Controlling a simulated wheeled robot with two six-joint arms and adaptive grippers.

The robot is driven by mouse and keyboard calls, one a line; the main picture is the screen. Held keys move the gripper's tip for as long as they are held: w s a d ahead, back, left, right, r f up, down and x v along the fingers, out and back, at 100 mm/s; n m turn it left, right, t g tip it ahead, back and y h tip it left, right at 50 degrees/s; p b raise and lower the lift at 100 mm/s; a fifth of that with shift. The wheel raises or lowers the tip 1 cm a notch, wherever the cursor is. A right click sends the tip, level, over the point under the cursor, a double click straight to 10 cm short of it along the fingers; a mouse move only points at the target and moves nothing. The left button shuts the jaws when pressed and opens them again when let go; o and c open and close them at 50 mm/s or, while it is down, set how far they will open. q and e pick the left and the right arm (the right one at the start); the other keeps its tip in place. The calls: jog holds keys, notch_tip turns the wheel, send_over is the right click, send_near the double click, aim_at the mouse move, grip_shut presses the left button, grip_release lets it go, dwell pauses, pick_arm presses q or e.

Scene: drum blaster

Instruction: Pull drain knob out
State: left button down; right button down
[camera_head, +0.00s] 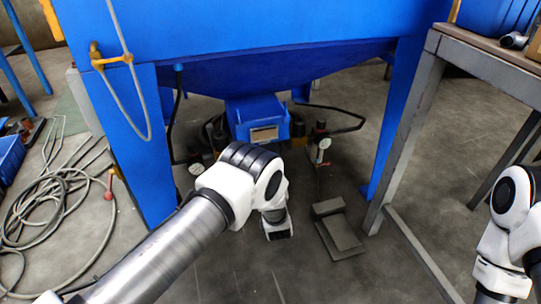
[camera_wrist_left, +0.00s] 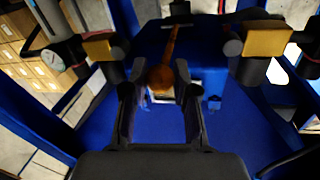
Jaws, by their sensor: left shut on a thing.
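The drain knob, a round orange-brown piece (camera_wrist_left: 161,77), sits between the fingertips of my left gripper (camera_wrist_left: 160,88) in the left wrist view. The two dark fingers stand on either side of the knob and are shut on it. An orange-brown strip rises just behind the knob, against a blue surface. In the head view my left arm reaches in under the blue hopper (camera_head: 290,75); its gripper and the knob are hidden there. My right arm shows at the right edge, its gripper out of frame.
A blue box (camera_head: 258,118) hangs below the hopper, with gauges (camera_head: 324,144) and dark hoses beside it. Blue legs (camera_head: 140,150) flank the space. A grey metal frame (camera_head: 405,125) stands at right.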

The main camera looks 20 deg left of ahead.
pick_arm(q)
jog(key=shift+s+d+f, duration=0.1)
jog(key=shift+s+f, duration=0.05)
jog(key=c, duration=0.9)
grip_release()
jog(key=v, duration=0.7)
jog(key=shift+s, duration=0.25)
jog(key=shift+d, duration=0.15)
